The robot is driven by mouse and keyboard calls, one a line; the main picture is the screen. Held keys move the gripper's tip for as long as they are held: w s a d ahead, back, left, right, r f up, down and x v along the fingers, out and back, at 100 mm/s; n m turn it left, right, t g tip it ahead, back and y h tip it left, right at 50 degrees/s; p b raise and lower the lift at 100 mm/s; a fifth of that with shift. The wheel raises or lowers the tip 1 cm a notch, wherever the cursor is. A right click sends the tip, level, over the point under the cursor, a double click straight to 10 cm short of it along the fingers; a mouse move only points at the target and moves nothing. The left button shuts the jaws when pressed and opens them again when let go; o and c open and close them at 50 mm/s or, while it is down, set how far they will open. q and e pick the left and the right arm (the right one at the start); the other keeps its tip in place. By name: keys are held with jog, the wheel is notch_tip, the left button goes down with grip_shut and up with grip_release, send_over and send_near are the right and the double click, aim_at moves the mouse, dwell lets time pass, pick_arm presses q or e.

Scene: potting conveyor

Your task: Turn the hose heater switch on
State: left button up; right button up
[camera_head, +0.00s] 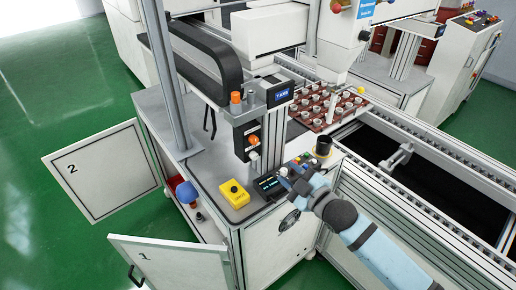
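My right arm comes in from the lower right, and its gripper (286,173) is at the corner of the white machine cabinet, beside a small dark control panel (266,184) with a lit display. The gripper is small and seen from behind; I cannot tell whether its fingers are open or shut, or whether they touch the panel. No switch can be clearly identified as the hose heater switch; part of the panel is hidden by the gripper. An upright unit with orange and white knobs (253,140) stands behind the panel. My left gripper is not in view.
A yellow box with a button (234,193) stands left of the panel. A black cup (323,146) is right of the gripper. A tray of pots (318,123) lies behind, by the conveyor. Cabinet doors marked 1 (165,262) and 2 (102,172) stand open.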

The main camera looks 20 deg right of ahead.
aim_at(256, 142)
jog(key=x, duration=0.4)
jog(key=p+x, duration=0.1)
jog(key=x, duration=0.4)
jog(key=r+p+x, duration=0.1)
jog(key=x, duration=0.3)
jog(key=shift+w, duration=0.2)
jog(key=shift+w+a, duration=0.15)
jog(key=shift+w, duration=0.2)
jog(key=c, duration=0.6)
